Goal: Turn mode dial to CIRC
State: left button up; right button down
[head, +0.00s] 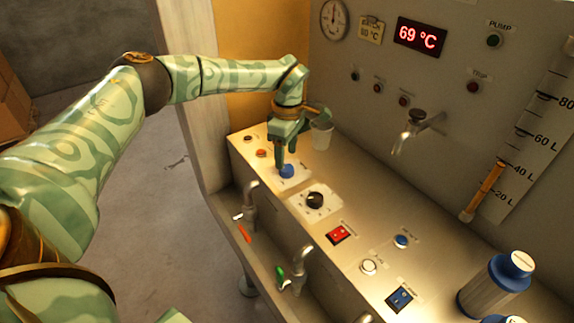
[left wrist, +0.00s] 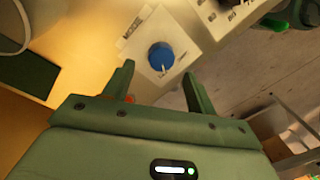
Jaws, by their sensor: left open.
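A blue dial (head: 287,172) sits on a pale square plate near the far left end of the sloped metal panel. In the left wrist view the blue dial (left wrist: 161,56) shows a white pointer mark towards the bottom of the picture; the small lettering around it is too small to read surely. My left gripper (head: 285,158) is over this dial, fingers pointing down. In the left wrist view my left gripper (left wrist: 158,70) is open, with a finger to either side of the dial and a visible gap on both sides. My right gripper is not in view.
A black dial (head: 315,200) on its own plate is nearer on the panel. A red switch (head: 338,234), blue switch (head: 399,299) and buttons follow. A white cup (head: 321,135) stands just behind my left gripper. A tap (head: 415,128) juts from the wall; a display (head: 420,37) reads 69 °C.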

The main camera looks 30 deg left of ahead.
aim_at(286, 167)
pick_arm(q)
notch_tip(286, 167, down, 3)
jog(key=shift+s+r, duration=0.1)
jog(key=shift+s, duration=0.05)
jog(key=shift+f, duration=0.45)
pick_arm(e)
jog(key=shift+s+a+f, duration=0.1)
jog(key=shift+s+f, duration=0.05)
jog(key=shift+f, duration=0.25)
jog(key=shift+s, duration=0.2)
pick_arm(q)
jog(key=c, duration=1)
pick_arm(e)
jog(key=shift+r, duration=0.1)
